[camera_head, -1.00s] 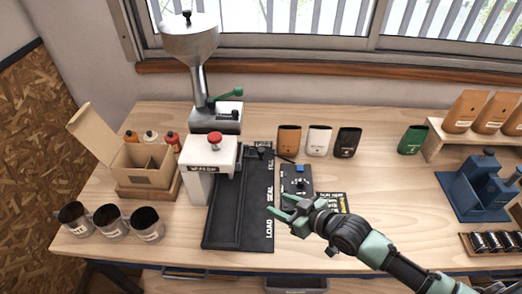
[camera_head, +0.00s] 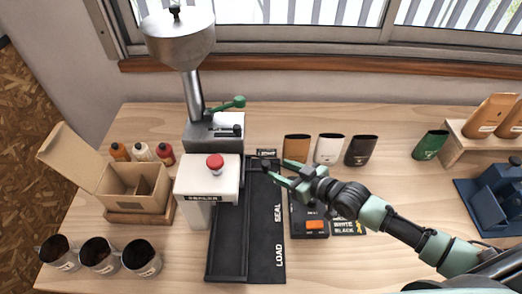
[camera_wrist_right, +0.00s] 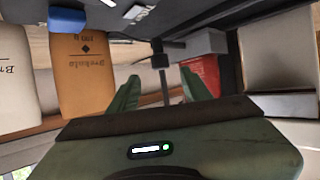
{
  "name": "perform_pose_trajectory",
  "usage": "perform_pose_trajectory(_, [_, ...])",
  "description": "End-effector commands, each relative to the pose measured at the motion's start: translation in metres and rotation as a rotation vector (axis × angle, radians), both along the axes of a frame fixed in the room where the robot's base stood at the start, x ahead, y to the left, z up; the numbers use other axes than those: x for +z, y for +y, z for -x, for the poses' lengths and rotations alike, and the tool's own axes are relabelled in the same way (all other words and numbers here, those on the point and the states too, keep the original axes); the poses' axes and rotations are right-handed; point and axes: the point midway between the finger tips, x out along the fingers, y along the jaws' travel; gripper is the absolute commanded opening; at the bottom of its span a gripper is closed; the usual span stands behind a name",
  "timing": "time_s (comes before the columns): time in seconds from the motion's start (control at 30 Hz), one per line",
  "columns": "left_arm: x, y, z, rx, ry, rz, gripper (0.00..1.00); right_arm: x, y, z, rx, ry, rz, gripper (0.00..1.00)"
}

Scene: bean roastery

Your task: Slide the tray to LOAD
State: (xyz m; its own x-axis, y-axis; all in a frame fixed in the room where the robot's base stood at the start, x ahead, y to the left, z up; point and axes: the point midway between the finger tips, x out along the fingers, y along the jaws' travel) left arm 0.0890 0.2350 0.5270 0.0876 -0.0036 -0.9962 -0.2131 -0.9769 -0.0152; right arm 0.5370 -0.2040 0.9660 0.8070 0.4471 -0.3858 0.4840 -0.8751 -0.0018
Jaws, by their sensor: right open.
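The black sealer track (camera_head: 262,262) runs front to back beside the white sealer, with LOAD printed at its near end and SEAL farther back. A small dark knob (camera_head: 266,154) stands at its far end, past SEAL; it seems to be the tray's handle. I cannot clearly tell the tray's edges from the track. My right gripper (camera_head: 264,173) is open just in front of this knob. In the right wrist view a dark post with a cross top (camera_wrist_right: 160,62) shows beyond and between my open fingers, and nothing is held. My left gripper is out of view.
The white sealer (camera_head: 207,178) with a red button stands left of the track. A control panel with an orange switch (camera_head: 316,226) lies to its right. Orange (camera_head: 296,148), white and black pouches stand behind. Cups (camera_head: 98,254) sit at the front left.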

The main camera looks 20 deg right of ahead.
Motion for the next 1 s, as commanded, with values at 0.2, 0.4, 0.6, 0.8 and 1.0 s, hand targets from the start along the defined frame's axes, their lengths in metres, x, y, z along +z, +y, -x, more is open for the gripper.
perform_pose_trajectory(0.2, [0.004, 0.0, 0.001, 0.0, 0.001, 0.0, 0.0, -0.006, 0.009, -0.016, -0.002, 0.001, -0.003, 0.48])
perform_pose_trajectory(0.4, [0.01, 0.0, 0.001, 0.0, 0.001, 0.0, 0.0, -0.018, 0.024, -0.042, -0.001, -0.001, -0.001, 0.48])
perform_pose_trajectory(0.6, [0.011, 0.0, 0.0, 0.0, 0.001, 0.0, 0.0, -0.027, 0.032, -0.059, -0.001, 0.0, 0.0, 0.48])
perform_pose_trajectory(0.8, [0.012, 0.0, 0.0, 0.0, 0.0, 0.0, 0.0, -0.03, 0.035, -0.063, 0.0, 0.001, 0.0, 0.48])
perform_pose_trajectory(1.0, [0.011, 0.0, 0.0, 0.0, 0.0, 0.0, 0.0, -0.03, 0.035, -0.063, 0.0, 0.001, 0.0, 0.37])
